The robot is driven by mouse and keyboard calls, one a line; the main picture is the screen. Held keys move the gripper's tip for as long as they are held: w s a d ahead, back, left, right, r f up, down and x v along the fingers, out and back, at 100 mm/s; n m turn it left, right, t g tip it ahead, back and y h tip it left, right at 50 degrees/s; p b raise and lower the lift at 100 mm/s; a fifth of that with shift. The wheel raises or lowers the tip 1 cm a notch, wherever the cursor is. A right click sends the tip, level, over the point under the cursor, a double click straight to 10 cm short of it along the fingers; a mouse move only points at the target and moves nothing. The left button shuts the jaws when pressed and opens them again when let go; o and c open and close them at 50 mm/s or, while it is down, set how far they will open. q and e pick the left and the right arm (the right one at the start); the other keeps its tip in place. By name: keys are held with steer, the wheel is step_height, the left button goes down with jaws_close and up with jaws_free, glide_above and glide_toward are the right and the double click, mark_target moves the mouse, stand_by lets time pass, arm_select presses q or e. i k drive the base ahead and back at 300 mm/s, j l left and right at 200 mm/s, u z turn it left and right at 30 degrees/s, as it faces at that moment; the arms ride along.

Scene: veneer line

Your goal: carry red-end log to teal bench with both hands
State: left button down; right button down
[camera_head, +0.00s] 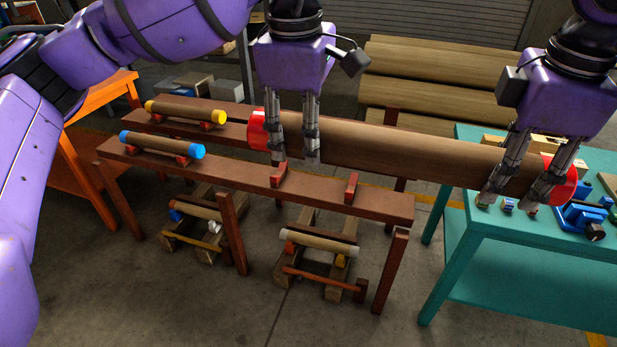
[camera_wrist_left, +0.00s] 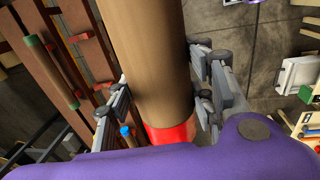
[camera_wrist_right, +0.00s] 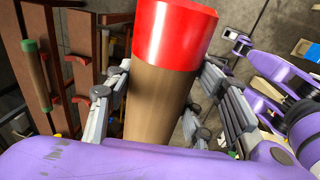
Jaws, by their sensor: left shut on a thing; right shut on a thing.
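The red-end log (camera_head: 400,152) is brown with red ends and hangs nearly level, tilting slightly down to the right in the head view. My left gripper (camera_head: 293,158) is shut on it near its left red end (camera_head: 257,130). My right gripper (camera_head: 507,198) is shut on it near its right red end (camera_head: 562,180). The log shows between the fingers in the left wrist view (camera_wrist_left: 150,60) and the right wrist view (camera_wrist_right: 160,105).
The brown rack (camera_head: 240,172) holds a blue-end log (camera_head: 160,145) and a yellow-end log (camera_head: 185,112); red cradles (camera_head: 351,188) at its right are empty. A blue tool (camera_head: 582,214) and small items lie on the bench. Large logs (camera_head: 430,60) are stacked behind. An orange bench (camera_head: 105,95) stands left.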

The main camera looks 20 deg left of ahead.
mark_target(314, 181)
steer(key=i+j, duration=0.15)
steer(key=j, duration=0.2)
steer(key=i+j, duration=0.15)
steer(key=j, duration=0.15)
steer(key=i+j, duration=0.15)
steer(key=j, duration=0.2)
steer(key=i+j, duration=0.15)
steer(key=j, duration=0.2)
